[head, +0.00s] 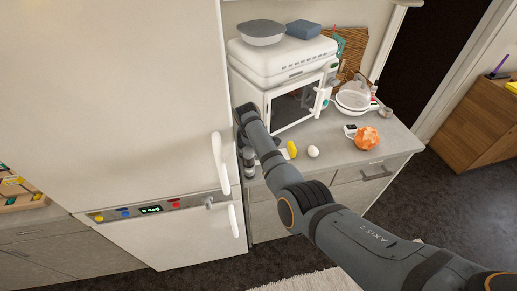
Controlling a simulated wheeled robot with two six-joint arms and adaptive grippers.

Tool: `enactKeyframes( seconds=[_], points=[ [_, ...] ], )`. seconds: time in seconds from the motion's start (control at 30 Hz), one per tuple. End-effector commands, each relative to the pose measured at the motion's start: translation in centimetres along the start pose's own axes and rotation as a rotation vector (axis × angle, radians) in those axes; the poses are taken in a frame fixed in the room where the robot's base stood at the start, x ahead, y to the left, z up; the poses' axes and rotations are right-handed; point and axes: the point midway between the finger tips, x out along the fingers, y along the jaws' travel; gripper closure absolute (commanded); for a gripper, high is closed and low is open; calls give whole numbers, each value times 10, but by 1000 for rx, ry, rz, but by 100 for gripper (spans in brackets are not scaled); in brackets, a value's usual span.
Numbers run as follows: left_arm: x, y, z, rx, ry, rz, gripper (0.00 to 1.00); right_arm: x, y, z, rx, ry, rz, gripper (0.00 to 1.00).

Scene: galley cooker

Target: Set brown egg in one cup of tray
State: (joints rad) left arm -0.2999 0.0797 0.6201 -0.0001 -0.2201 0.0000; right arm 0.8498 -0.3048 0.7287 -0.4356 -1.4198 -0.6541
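I cannot make out a brown egg or a tray with cups in the head view. A small pale, egg-shaped object (313,151) lies on the grey counter, right of a small yellow object (292,149). It looks white rather than brown. My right arm reaches in from the lower right across the counter's front. Its far end bends down beside the fridge, and the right gripper (249,163) seems to be there, low at the counter's left end. Its fingers are too small and too hidden to read. My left gripper is out of view.
An orange round object (367,138) and a white pan (352,99) are to the right. The tall fridge (110,100) borders the left.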

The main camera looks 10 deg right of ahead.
Motion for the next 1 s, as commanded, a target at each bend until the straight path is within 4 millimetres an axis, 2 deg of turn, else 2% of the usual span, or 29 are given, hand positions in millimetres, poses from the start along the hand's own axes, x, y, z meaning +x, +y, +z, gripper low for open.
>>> enactKeyframes(
  seconds=[0.8,0.83,1.0],
  points=[
    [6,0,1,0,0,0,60,8,-2,0,0,1,1,68],
    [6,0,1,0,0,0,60,8,-2,0,0,1,1,53],
    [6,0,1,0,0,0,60,8,-2,0,0,0,1,31]
  ],
)
